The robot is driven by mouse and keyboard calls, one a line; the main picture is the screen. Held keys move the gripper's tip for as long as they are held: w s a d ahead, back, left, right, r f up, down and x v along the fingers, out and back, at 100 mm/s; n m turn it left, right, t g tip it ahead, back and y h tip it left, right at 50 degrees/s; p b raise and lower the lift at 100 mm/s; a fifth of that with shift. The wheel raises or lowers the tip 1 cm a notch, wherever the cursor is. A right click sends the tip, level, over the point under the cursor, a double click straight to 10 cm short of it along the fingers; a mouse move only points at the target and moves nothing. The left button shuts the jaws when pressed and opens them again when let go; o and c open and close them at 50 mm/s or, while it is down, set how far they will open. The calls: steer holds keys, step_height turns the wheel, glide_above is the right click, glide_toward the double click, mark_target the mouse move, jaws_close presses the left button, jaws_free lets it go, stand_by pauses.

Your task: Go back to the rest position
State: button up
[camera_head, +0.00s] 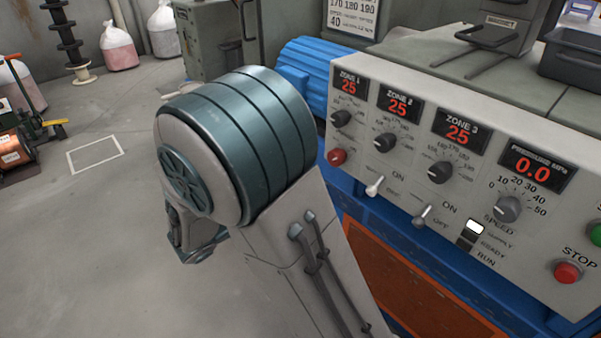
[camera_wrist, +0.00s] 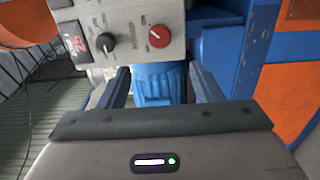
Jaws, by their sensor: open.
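My arm fills the middle of the head view, with its rounded joint in front of the control panel's left end. My gripper is hidden behind the arm there, apart from a small part that may belong to it. In the wrist view my gripper (camera_wrist: 158,88) is open, its two dark fingers apart with nothing between them. Beyond the fingers are a red knob (camera_wrist: 159,36) on the panel and a blue ribbed motor housing (camera_wrist: 158,78). The fingers do not appear to touch either one.
The control panel (camera_head: 400,165) with zone displays, knobs and switches stands close on the right, over a blue and orange machine body (camera_head: 415,285). A red stop button (camera_head: 567,271) is at its right. The floor (camera_head: 75,250) at left is open. Pink-filled bags (camera_head: 118,45) stand behind.

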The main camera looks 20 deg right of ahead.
steer(key=shift+s+a, duration=0.15)
steer(key=shift+a, duration=0.25)
steer(key=s+d+r+m+g+y+p, duration=0.2)
steer(key=s+d+r+g+y+p, duration=0.15)
steer(key=s+r+p, duration=0.45)
steer(key=s+d+r+m+g+y+p, duration=0.15)
steer(key=s+r+g+y+p, duration=0.35)
steer(key=p, duration=0.5)
steer(key=a+r+t+y+p, duration=0.2)
steer(key=r+y+p, duration=0.2)
steer(key=r+p, duration=0.3)
steer(key=a+r+t+y+p, duration=0.3)
steer(key=r+p, duration=0.4)
steer(key=r, duration=0.4)
steer(key=shift+s+y, duration=0.4)
steer(key=shift+y, duration=0.35)
steer(key=shift+m, duration=0.25)
